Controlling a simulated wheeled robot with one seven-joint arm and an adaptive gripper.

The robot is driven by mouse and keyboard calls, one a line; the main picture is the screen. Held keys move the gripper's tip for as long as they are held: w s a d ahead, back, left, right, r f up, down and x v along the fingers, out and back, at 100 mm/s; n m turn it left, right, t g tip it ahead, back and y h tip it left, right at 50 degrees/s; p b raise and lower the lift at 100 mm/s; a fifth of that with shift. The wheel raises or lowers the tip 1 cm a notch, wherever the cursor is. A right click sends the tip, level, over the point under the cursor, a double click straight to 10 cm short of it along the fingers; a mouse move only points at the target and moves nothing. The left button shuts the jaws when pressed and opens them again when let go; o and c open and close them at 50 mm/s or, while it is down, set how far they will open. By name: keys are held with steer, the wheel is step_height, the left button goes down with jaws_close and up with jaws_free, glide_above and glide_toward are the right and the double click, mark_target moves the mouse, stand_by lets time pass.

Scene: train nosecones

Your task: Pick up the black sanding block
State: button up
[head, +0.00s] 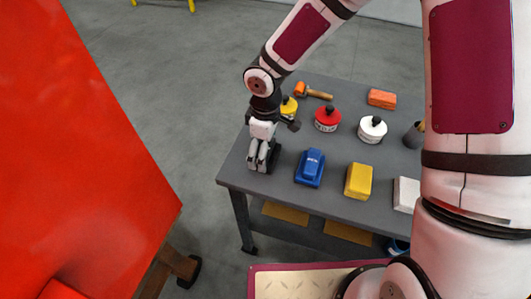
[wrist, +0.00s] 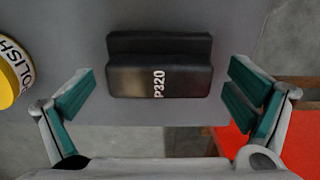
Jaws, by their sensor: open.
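The black sanding block (wrist: 135,80) lies on the grey table, with white "P320" lettering on its face. In the wrist view it sits between my two spread teal-padded fingers, with a gap on each side. My gripper (head: 261,166) is open and empty over the table's left end. It points down above the block and does not touch it. In the head view the block is mostly hidden behind my gripper.
On the grey table (head: 240,175) are a blue block (head: 310,167), a yellow block (head: 358,181), a white block (head: 406,194), an orange block (head: 382,98), several lidded tins and an orange-headed tool (head: 315,92). A yellow polish tin (wrist: 12,75) is left of my gripper. A large red panel (head: 80,150) stands left.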

steer(key=c, duration=1.3)
steer(key=shift+r, duration=0.1)
steer(key=shift+r, duration=0.45)
steer(key=r, duration=0.2)
steer(key=shift+s+r, duration=0.3)
steer(key=shift+s, duration=0.1)
steer(key=s, duration=0.5)
steer(key=s+r+b, duration=0.1)
steer(key=s, duration=0.4)
steer(key=s+a, duration=0.1)
steer(key=s, duration=0.4)
steer(key=shift+s+a+r, duration=0.1)
steer(key=shift+r, duration=0.1)
